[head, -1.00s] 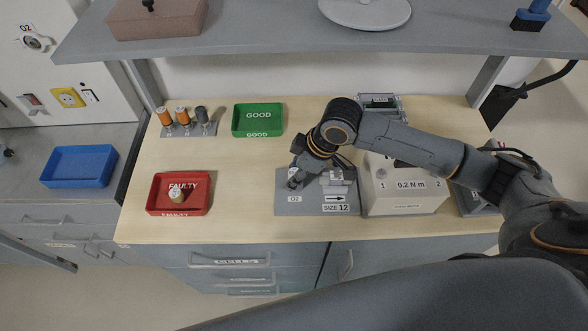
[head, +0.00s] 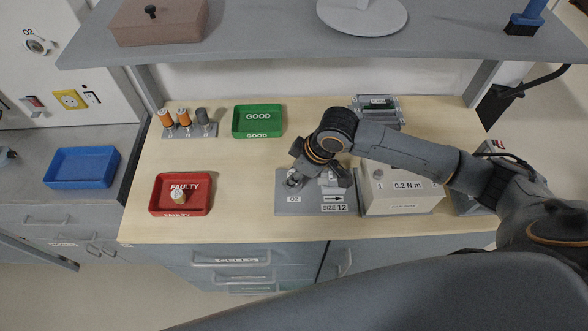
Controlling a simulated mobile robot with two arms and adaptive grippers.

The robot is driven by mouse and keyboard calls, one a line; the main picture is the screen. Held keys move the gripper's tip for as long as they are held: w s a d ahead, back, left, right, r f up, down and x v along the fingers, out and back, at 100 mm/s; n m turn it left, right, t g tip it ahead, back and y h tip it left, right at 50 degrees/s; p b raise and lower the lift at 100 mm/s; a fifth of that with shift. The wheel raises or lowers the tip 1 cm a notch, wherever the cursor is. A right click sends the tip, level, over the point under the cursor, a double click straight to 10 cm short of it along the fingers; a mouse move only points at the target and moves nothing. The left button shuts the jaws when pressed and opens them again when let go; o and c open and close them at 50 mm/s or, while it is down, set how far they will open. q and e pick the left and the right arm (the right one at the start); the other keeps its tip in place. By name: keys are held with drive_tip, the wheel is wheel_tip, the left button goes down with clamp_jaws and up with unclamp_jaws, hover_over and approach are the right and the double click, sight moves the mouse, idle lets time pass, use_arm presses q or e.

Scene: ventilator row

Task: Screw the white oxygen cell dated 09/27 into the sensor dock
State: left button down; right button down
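My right gripper (head: 294,178) points down at the left part of a grey plate (head: 318,209) marked O2 and SIZE 12 with an arrow. A small pale, silvery part shows at its fingertips; I cannot tell whether it is a cell or the dock's socket, or whether the fingers are closed on it. The gripper's wrist hides much of the plate. No 09/27 date is readable. A cell with a pale top (head: 179,197) stands in the red FAULTY tray (head: 167,207). My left gripper is not in view.
The green GOOD tray (head: 257,121) looks empty. A 0.2 N m box (head: 402,193) stands right of the plate. A shelf (head: 260,42) overhangs the back. The table's middle left is clear.

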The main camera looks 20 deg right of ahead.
drive_tip(key=shift+r+m+t+h+p, duration=0.15)
drive_tip(key=shift+m+t+h+p, duration=0.35)
drive_tip(key=shift+m+p, duration=1.65)
drive_tip(key=shift+p, duration=0.35)
drive_tip(key=shift+p, duration=0.45)
drive_tip(key=shift+m, duration=0.25)
drive_tip(key=shift+m+h+p, duration=0.3)
drive_tip(key=shift+m+p, duration=0.1)
drive_tip(key=shift+p, duration=0.25)
drive_tip(key=shift+a+m, duration=0.15)
drive_tip(key=shift+m, duration=0.25)
drive_tip(key=m, duration=0.1)
drive_tip(key=m+h, duration=0.1)
drive_tip(key=m, duration=0.1)
drive_tip(key=shift+f+t, duration=0.2)
drive_tip(key=shift+t, duration=0.1)
drive_tip(key=shift+m+h, duration=0.4)
drive_tip(key=shift+m, duration=0.2)
